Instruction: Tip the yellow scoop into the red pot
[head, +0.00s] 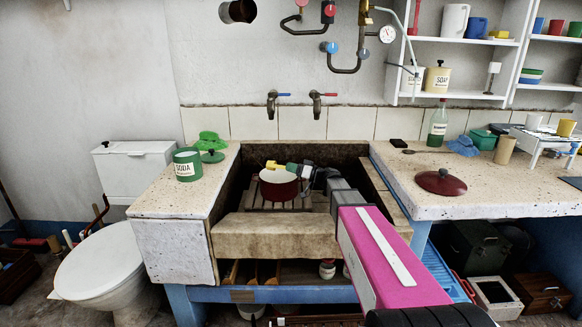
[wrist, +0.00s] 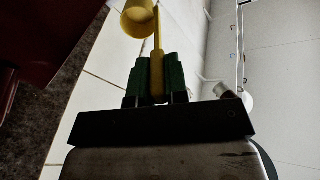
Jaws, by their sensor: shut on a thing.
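The red pot (head: 279,190) stands upright on slats in the trough, its pale inside showing from above. The yellow scoop (head: 271,164) is at the pot's back rim in the head view, small and partly hidden. My gripper (head: 290,167) has green fingers and comes in from the right, at the pot's back right. In the wrist view my gripper (wrist: 154,80) is shut on the handle of the yellow scoop (wrist: 138,20), whose bowl extends beyond the fingertips. The dark red side of the pot (wrist: 35,45) fills the upper left there. I cannot tell what the scoop holds.
The trough's stone front edge (head: 275,236) and side walls surround the pot. Two taps (head: 315,103) stick out from the wall behind. A green soda tin (head: 187,165) stands on the left counter. A dark red lid (head: 440,182) lies on the right counter.

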